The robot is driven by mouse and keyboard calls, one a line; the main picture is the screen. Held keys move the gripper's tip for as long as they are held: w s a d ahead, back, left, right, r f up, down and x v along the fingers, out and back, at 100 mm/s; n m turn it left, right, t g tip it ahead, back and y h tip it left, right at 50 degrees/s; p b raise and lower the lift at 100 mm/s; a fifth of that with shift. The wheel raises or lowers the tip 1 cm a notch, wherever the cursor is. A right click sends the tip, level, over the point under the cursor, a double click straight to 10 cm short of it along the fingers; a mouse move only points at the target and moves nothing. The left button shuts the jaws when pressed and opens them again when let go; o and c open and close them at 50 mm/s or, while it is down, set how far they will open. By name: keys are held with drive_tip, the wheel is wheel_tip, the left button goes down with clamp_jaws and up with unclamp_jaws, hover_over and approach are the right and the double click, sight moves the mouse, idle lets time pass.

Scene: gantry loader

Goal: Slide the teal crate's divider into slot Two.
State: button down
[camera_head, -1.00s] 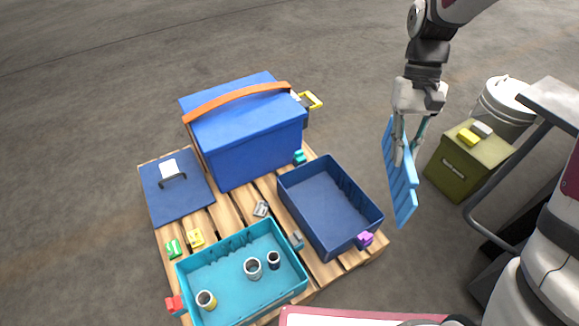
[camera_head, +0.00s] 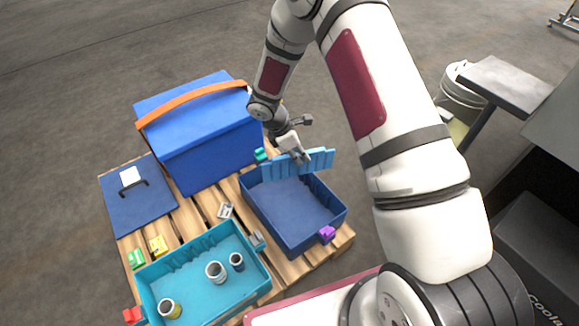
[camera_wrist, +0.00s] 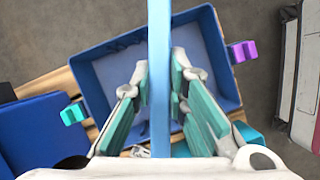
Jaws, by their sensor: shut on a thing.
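My gripper (camera_head: 297,158) is shut on a light blue divider panel (camera_head: 312,163). It holds the panel over the far end of the navy crate (camera_head: 262,217). In the wrist view the divider (camera_wrist: 160,75) shows edge-on between the teal finger pads, with the navy crate (camera_wrist: 97,97) beneath. I cannot tell whether the panel touches the crate's rim. The teal crate (camera_head: 262,284) stands at the front left of the pallet, with ribbed slots along its far wall. Several cups stand in it, including a dark one (camera_head: 237,261) and a yellow-sided one (camera_head: 169,308). No slot labels are readable.
A large blue box (camera_head: 205,135) with an orange strap stands behind the crates. A blue lid (camera_head: 125,205) lies at left. A purple clip (camera_head: 327,234) sits on the navy crate's near corner.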

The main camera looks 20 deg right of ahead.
wheel_tip(320, 180, down, 10)
drive_tip(key=w+a+n+t+b, duration=0.1)
drive_tip(key=a+n+b, duration=0.1)
drive_tip(key=n+b, duration=0.1)
drive_tip(key=shift+a+f+n+t, duration=0.15)
drive_tip(key=shift+a+n+t, duration=0.15)
drive_tip(key=shift+n, duration=0.2)
drive_tip(key=shift+f+b, duration=0.15)
drive_tip(key=shift+b, duration=0.35)
idle(1.7)
wheel_tip(320, 180, down, 12)
drive_tip(key=b, duration=0.6)
idle(2.8)
drive_tip(key=shift+f, duration=0.1)
drive_tip(key=c, duration=1.5)
unclamp_jaws()
